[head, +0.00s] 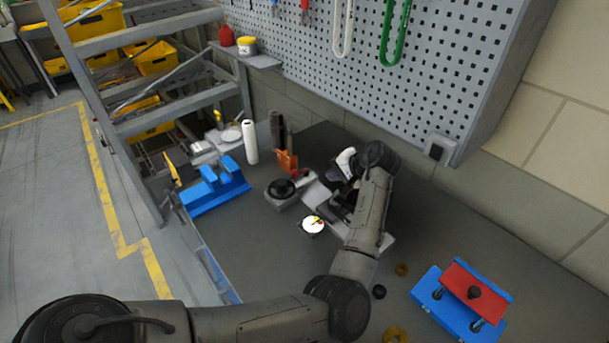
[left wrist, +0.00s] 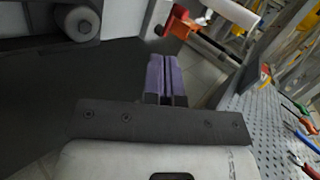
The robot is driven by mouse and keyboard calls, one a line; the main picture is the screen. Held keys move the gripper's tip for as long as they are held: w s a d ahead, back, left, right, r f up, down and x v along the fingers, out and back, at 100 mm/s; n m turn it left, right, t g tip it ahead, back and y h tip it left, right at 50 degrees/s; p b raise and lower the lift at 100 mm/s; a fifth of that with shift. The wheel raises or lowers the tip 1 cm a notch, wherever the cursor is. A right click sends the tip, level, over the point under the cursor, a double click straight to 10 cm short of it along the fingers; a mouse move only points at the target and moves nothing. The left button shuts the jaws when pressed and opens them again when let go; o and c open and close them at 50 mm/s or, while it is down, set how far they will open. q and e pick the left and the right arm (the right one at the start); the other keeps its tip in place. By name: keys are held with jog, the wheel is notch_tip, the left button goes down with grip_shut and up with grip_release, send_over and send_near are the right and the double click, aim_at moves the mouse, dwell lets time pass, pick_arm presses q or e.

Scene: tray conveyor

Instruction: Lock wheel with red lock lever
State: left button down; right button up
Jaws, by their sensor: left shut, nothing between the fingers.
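A black wheel (head: 281,188) sits on a light grey block on the dark bench in the head view. A small red part (head: 305,172) shows just right of the wheel; it is too small to tell its exact shape or lever position. My left gripper (head: 335,177) is to the right of the wheel, apart from it, and partly hidden by my own arm. In the left wrist view its purple fingers (left wrist: 166,76) are shut together with nothing between them. My right gripper is not in view.
An orange fixture (head: 287,162) and a white roll (head: 250,142) stand behind the wheel. A blue vise-like fixture (head: 214,187) is to the left. A round gauge (head: 312,225) lies in front. A red-and-blue fixture (head: 462,300) is at front right. A pegboard (head: 400,75) rises behind.

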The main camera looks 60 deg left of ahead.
aim_at(297, 176)
pick_arm(q)
jog(key=shift+m, duration=0.3)
jog(key=shift+f, duration=0.15)
jog(key=b+x, duration=0.2)
jog(key=x, duration=0.7)
jog(key=shift+a+f, duration=0.15)
jog(key=a, duration=0.1)
jog(key=s+a, duration=0.1)
jog(key=a, duration=0.1)
jog(key=shift+f, duration=0.15)
jog(key=shift+s+a+b, duration=0.25)
jog(key=shift+a+b, duration=0.05)
jog(key=shift+a, duration=0.3)
